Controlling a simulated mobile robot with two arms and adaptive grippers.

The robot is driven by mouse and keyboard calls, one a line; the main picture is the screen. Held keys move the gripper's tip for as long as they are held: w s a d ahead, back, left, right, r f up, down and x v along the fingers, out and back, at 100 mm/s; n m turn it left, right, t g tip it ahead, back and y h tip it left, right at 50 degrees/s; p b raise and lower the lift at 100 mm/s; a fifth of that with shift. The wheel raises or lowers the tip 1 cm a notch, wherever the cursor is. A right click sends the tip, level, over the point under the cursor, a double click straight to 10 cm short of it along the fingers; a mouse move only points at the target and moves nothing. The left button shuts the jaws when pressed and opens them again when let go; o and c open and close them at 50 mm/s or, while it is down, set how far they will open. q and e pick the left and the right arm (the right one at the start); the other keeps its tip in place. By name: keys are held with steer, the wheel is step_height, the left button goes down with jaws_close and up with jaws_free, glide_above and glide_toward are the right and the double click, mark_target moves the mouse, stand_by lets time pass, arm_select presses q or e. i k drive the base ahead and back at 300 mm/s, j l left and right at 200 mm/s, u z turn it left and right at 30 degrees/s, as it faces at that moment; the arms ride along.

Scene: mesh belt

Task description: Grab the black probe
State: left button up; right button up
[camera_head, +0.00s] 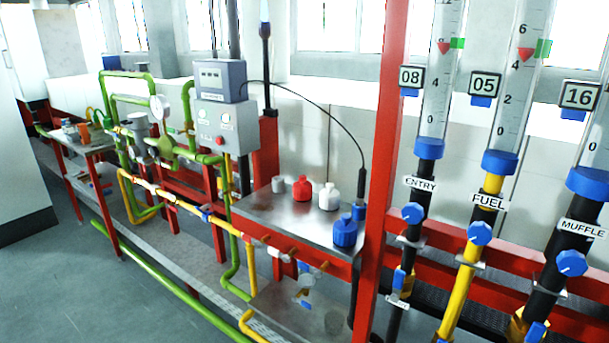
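The black probe (362,183) is a slim, roughly upright black rod at the right end of the metal table (285,222), just left of a red post. A thin black cable (318,101) arches from its top to the grey meter box (222,81) at the left. Its lower end meets a small blue part (359,211) behind a blue bottle; I cannot tell whether it sits in it or stands behind it. Neither of my grippers is in view.
On the table stand a blue bottle (345,233), a white bottle (329,197), a red bottle (302,189) and a small grey-white cup (278,184). A red post (383,150) rises close to the probe's right. Flow tubes with blue valves (480,233) stand further right.

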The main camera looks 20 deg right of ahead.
mark_target(363, 171)
steer(key=z, duration=0.25)
steer(key=i+j+z, duration=0.15)
steer(key=j+z, duration=0.15)
steer(key=i+j+z, duration=0.15)
steer(key=j+z, duration=0.15)
steer(key=j, duration=0.15)
steer(key=i+j+z, duration=0.1)
steer(key=j+z, duration=0.2)
steer(key=j, duration=0.1)
